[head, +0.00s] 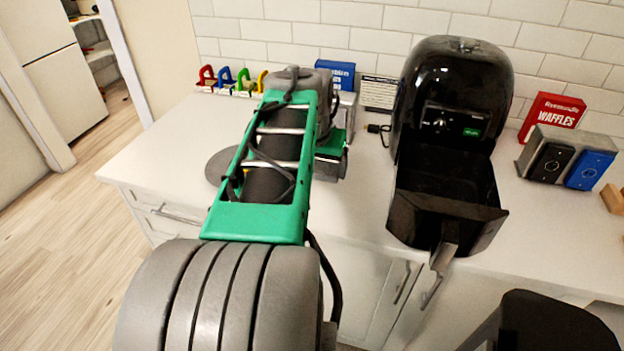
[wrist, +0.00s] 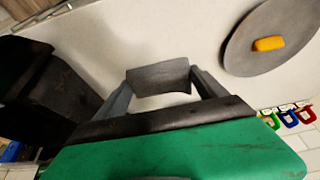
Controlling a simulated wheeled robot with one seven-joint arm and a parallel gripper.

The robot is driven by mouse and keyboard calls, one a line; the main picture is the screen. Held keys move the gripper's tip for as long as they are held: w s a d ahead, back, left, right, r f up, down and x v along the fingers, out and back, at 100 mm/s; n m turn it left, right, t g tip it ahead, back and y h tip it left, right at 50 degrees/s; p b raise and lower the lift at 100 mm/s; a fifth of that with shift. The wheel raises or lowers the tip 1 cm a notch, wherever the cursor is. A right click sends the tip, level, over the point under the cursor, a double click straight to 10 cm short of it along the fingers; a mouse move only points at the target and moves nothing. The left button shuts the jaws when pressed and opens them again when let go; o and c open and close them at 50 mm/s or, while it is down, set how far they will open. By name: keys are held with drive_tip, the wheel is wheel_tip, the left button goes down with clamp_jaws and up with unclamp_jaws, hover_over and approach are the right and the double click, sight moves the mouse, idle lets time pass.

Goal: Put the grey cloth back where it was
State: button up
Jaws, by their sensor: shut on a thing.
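The grey cloth (wrist: 158,75) is a small dark grey piece between the two fingers of my gripper (wrist: 163,84) in the wrist view. My gripper is shut on it, above the white counter. I cannot tell how far above the counter the cloth is. In the head view my arm hides the fingertips and the cloth.
A round grey plate (wrist: 245,58) with a yellow item (wrist: 269,43) lies on the white counter (head: 150,150). A black air fryer (head: 452,95) has its drawer (head: 440,205) pulled out. Coloured clips (head: 225,76) stand by the wall. A waffles box (head: 552,115) and toaster (head: 570,155) are right.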

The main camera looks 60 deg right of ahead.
drive_tip(key=w+f, duration=0.1)
drive_tip(key=w+d+f, duration=0.1)
drive_tip(key=f, duration=0.1)
drive_tip(key=w+d+f, duration=0.1)
drive_tip(key=f, duration=0.1)
drive_tip(key=shift+w+d+f, duration=0.1)
drive_tip(key=shift+f, duration=0.15)
wheel_tip(320, 180, down, 2)
drive_tip(key=shift+f, duration=0.2)
drive_tip(key=shift+f, duration=0.1)
drive_tip(key=shift+f, duration=0.15)
drive_tip(key=o, duration=1.1)
